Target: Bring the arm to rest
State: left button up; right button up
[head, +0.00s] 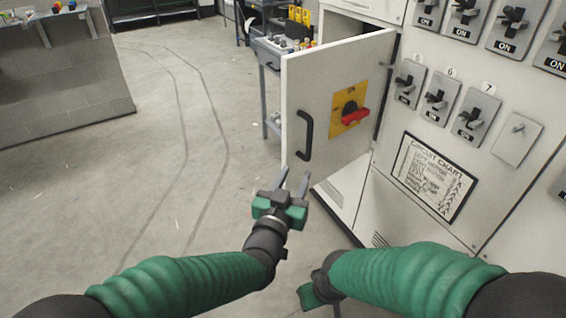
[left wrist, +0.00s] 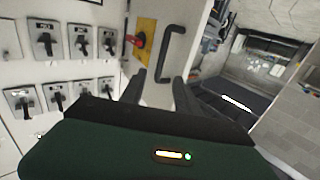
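My left gripper (head: 292,184) is in the middle of the head view, its two fingers spread apart with nothing between them. It is in front of and below the black door handle (head: 305,135), apart from it as far as I can tell. In the left wrist view the open fingers (left wrist: 164,92) point toward the same handle (left wrist: 172,52). My right arm (head: 410,280) comes in from the lower right; a green part of it (head: 314,294) shows at the bottom edge, but its fingers are out of sight.
The white cabinet door (head: 350,70) stands open, with a red rotary switch (head: 352,115) on a yellow plate. Several black switches (head: 437,99) and a circuit chart (head: 433,177) are on the panel at right. A grey cart (head: 268,85) stands behind the door. The floor (head: 110,190) at left is clear.

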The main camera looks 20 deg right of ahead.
pick_arm(q)
jog(key=shift+s, duration=0.1)
jog(key=s+a+f+n+g+y, duration=0.1)
jog(key=a+f+g+y, duration=0.1)
jog(key=a+f, duration=0.4)
jog(key=a+f+n+g+y, duration=0.1)
jog(key=a+f+y, duration=0.2)
jog(key=a, duration=0.6)
jog(key=s+a+f+n+g+y, duration=0.1)
jog(key=a+f+g+y, duration=0.1)
jog(key=a+f, duration=0.4)
jog(key=s+a+f+n+g+y, duration=0.2)
jog(key=s+a+f+g, duration=0.1)
jog(key=s+a, duration=0.55)
jog(key=s+a+f+n+g+y, duration=0.2)
jog(key=s+a+f+g, duration=0.1)
jog(key=s+a, duration=0.55)
notch_tip(320, 180, up, 16)
jog(key=s+a+p, duration=0.1)
jog(key=a+p, duration=0.2)
jog(key=p, duration=1.4)
jog(key=shift+r+g, duration=0.2)
jog(key=shift+g, duration=0.2)
jog(key=shift+d, duration=0.1)
